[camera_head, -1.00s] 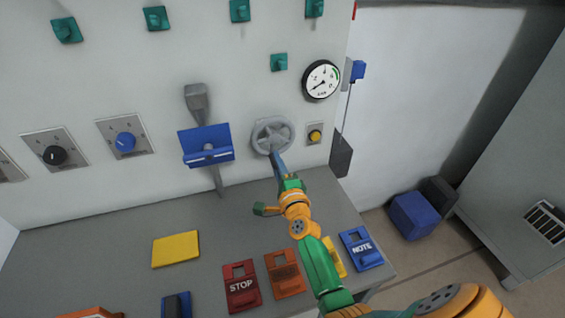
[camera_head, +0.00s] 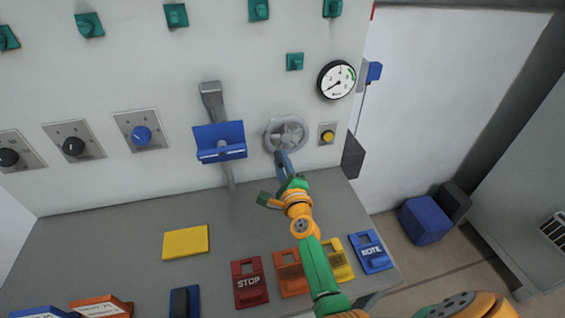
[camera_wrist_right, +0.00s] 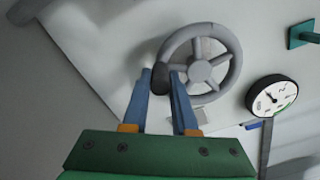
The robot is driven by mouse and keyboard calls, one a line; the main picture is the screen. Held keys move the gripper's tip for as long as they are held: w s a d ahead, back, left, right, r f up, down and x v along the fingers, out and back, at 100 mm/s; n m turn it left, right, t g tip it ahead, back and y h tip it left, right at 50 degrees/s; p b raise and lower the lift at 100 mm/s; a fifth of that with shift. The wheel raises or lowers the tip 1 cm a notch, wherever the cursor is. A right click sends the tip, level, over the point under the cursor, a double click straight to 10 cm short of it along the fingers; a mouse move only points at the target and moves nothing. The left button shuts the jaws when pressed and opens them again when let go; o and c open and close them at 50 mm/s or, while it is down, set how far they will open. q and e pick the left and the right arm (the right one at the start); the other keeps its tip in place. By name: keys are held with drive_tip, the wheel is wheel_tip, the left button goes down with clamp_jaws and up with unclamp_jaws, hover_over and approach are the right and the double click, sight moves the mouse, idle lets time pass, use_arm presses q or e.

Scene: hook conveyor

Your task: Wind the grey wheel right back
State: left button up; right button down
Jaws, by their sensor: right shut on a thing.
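The grey wheel (camera_head: 287,134) is a spoked handwheel on the white wall, left of the yellow button. In the right wrist view the wheel (camera_wrist_right: 203,63) shows its rim, spokes and hub, with a dark grip knob (camera_wrist_right: 161,82) at its lower left rim. My right gripper (camera_head: 281,155) reaches up to the lower edge of the wheel. Its blue fingers (camera_wrist_right: 160,78) are shut on the knob, one on each side. The gripper's tips partly hide the knob. My left gripper is not in view.
A round gauge (camera_head: 336,80) hangs at the upper right of the wheel, with a yellow button (camera_head: 327,135) below it. A blue-fronted lever (camera_head: 220,142) is left of the wheel. Coloured tags, including a red STOP tag (camera_head: 250,283), lie on the grey bench (camera_head: 110,240).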

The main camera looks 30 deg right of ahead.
drive_tip(key=shift+r, duration=0.15)
drive_tip(key=c, duration=1)
unclamp_jaws()
drive_tip(key=o, duration=0.3)
drive_tip(key=shift+w, duration=0.1)
drive_tip(key=p+v, duration=0.1)
drive_tip(key=v, duration=0.6)
